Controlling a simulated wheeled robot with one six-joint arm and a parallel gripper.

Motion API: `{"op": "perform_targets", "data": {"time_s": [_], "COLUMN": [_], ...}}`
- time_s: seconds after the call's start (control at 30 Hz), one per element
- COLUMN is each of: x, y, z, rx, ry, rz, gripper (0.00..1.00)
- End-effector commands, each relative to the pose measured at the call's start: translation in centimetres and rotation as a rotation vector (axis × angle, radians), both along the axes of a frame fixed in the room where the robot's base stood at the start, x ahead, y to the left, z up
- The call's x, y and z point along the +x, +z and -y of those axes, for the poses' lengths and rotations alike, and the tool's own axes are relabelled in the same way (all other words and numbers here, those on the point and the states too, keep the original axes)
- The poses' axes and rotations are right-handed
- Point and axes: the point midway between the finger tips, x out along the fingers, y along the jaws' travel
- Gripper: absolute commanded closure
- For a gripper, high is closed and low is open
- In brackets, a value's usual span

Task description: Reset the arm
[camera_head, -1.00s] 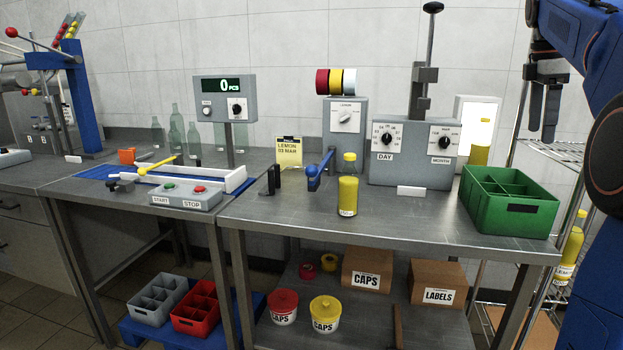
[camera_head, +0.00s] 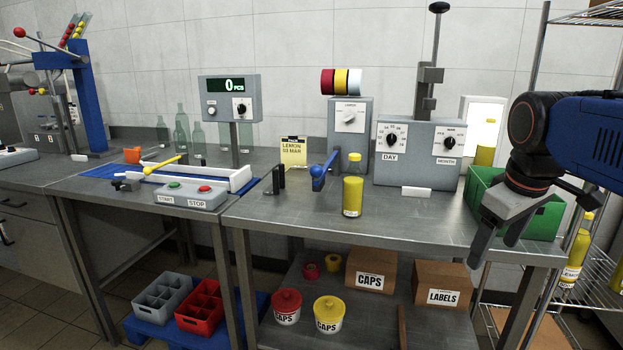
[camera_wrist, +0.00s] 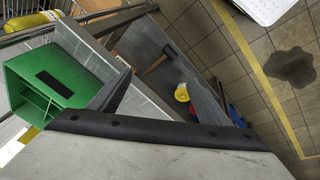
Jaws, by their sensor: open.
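My gripper (camera_head: 493,240) is at the right of the head view, pointing down in front of the green crate (camera_head: 480,185) and near the table's right front corner. Its two fingers are apart with nothing between them. It hides part of the crate. In the wrist view the fingers (camera_wrist: 165,98) show spread over the table edge, with the green crate (camera_wrist: 62,68) at the left.
A yellow bottle (camera_head: 352,196) stands on the steel table (camera_head: 300,228). The grey dial box (camera_head: 418,155) is behind it. A wire rack (camera_head: 597,268) with yellow bottles stands at the right. Cap tubs (camera_head: 329,314) and cartons sit on the lower shelf.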

Motion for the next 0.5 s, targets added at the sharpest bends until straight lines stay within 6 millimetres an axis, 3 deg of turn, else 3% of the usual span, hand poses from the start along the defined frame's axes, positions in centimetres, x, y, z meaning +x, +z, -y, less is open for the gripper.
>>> {"op": "perform_targets", "data": {"time_s": [0.03,0.3,0.5], "x": [-1.5,-7.8,-10.7], "y": [-1.7,-10.7,-15.3], "z": [-0.9,-4.1,-5.3], "rx": [0.019,0.138,0.203], "ry": [-0.032,-0.233,-0.333], "rz": [0.015,0.093,0.123], "gripper": [0.29,0.29,0.29]}}
